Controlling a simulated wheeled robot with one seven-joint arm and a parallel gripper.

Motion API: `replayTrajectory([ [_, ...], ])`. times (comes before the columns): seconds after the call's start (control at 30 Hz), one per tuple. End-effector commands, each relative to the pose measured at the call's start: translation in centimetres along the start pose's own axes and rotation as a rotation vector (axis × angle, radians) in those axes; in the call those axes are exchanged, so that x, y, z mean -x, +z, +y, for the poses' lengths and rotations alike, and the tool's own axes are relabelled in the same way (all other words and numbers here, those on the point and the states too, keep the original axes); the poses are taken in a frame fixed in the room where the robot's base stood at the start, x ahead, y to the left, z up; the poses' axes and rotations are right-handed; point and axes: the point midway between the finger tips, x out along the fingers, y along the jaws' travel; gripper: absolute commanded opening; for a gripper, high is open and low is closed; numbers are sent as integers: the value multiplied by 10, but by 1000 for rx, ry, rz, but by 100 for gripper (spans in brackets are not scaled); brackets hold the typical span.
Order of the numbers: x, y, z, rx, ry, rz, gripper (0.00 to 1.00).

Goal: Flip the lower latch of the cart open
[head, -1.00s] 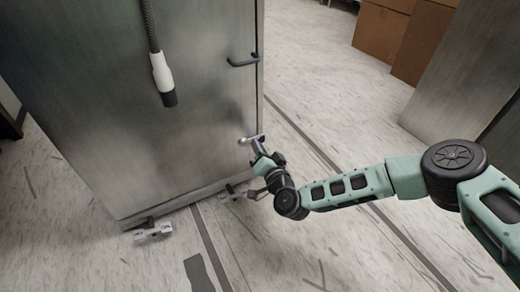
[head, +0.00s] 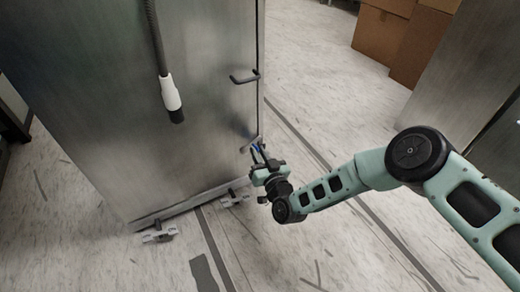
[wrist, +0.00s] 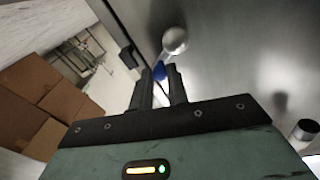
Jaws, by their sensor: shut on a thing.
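The cart is a tall grey metal cabinet (head: 130,90) in the head view. Its lower latch (head: 249,144) is a small metal lever at the cart's right edge, low down. In the wrist view the latch shows a round silver knob (wrist: 175,40) just past my fingertips. My gripper (head: 257,153) is at the latch, with its fingers (wrist: 160,84) close together and shut on the latch lever. A blue patch shows between the fingertips. The fingers partly hide the lever, so its exact angle is hard to tell.
A dark handle (head: 244,77) sits higher on the cart's right edge. A hose with a white end (head: 170,95) hangs before the cart. Casters (head: 158,236) stand at its base. Cardboard boxes (head: 395,35) and a metal cabinet (head: 490,90) stand to the right, with open floor between.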

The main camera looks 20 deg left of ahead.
Motion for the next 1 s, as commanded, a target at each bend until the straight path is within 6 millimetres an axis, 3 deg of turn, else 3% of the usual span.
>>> replayTrajectory([
  [0.3,-1,-10,-10,301,-23,23,0],
  [1.0,1,-10,-26,890,-61,63,0],
])
